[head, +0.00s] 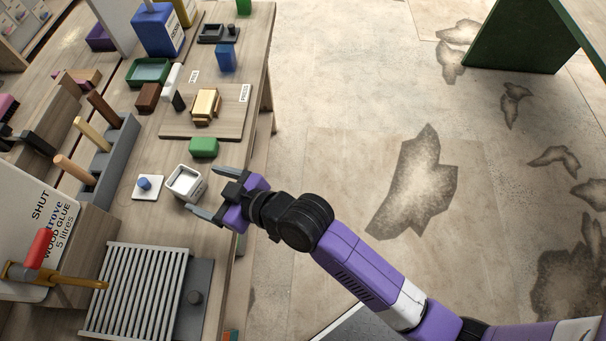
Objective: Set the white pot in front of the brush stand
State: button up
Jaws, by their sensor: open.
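The white pot (185,182) is a small open square container standing upright on the wooden bench, near its right edge. My gripper (204,189) comes in from the right and is open. One fingertip is at the upper right of the pot and the other at its lower right; I cannot tell whether either touches it. A long grey stand (119,151) with several upright wooden handles, which looks like the brush stand, is left of the pot, beyond a white tile.
The white tile with a blue knob (145,186) lies just left of the pot. A green block (204,147) sits above it, by a board (232,122) with a gold block. A slatted rack (140,292) is below. Bare bench lies between tile and rack.

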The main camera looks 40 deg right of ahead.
jog(key=s+d+f+m+t+h, duration=0.2)
jog(key=s+d+m+h, duration=0.2)
jog(key=s+d, duration=1.05)
jog(key=s+d+r+m+h, duration=0.1)
jog(key=s+d+r, duration=0.1)
jog(key=s+r, duration=0.3)
jog(key=s+d+r+m+t+h, duration=0.1)
jog(key=s+r, duration=0.5)
jog(key=s, duration=0.6)
jog(key=shift+d+h, duration=0.3)
jog(key=shift+d, duration=0.55)
